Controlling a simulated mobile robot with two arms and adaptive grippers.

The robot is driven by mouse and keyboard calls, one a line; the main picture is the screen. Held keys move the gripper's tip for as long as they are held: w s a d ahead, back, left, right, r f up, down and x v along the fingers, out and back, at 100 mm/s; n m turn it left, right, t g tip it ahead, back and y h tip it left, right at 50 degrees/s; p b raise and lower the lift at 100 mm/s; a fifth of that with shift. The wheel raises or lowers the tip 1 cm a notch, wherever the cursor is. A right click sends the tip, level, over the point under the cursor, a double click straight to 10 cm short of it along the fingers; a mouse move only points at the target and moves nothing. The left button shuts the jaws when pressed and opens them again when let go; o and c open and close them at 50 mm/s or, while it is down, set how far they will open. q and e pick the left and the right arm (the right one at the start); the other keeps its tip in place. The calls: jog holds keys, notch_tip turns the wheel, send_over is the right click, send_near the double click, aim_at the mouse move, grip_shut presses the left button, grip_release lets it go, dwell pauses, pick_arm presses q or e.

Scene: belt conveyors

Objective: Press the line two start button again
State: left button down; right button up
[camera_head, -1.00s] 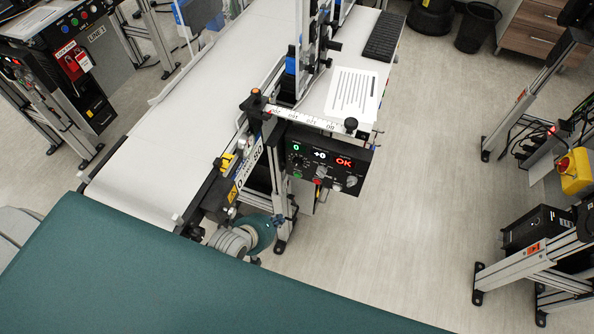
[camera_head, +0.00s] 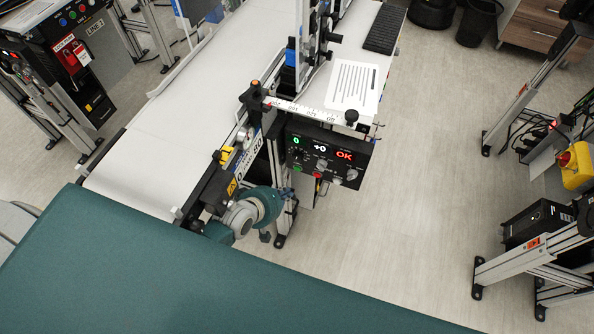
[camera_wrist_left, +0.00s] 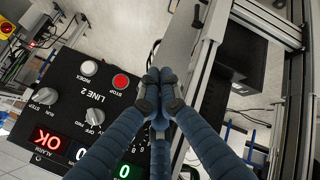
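The line two control panel (camera_head: 325,160) is a black box at the conveyor's end, with a green 0, a white +0 and a red OK lit. In the head view a green button (camera_head: 297,168) sits at its lower left, beside a red button (camera_head: 318,175). In the left wrist view the panel (camera_wrist_left: 75,95) reads LINE 2, with a red STOP button (camera_wrist_left: 120,81). My left gripper (camera_wrist_left: 159,88) has its blue fingers together at the tips, empty, over the panel's edge. The fingers cover part of the panel; no green button shows there. My right gripper is out of view.
The white belt conveyor (camera_head: 190,95) runs away behind the panel. A line 1 panel (camera_head: 75,25) with a red lockout box (camera_head: 70,50) stands at the left. A yellow emergency stop box (camera_head: 577,167) is at the right. The floor right of the panel is clear.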

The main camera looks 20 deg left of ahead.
aim_at(297, 169)
pick_arm(q)
jog(key=w+b, duration=0.1)
jog(key=w, duration=0.4)
jog(key=shift+w+d, duration=0.1)
jog(key=shift+w, duration=0.25)
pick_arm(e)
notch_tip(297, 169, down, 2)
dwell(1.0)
pick_arm(q)
jog(key=shift+w, duration=0.4)
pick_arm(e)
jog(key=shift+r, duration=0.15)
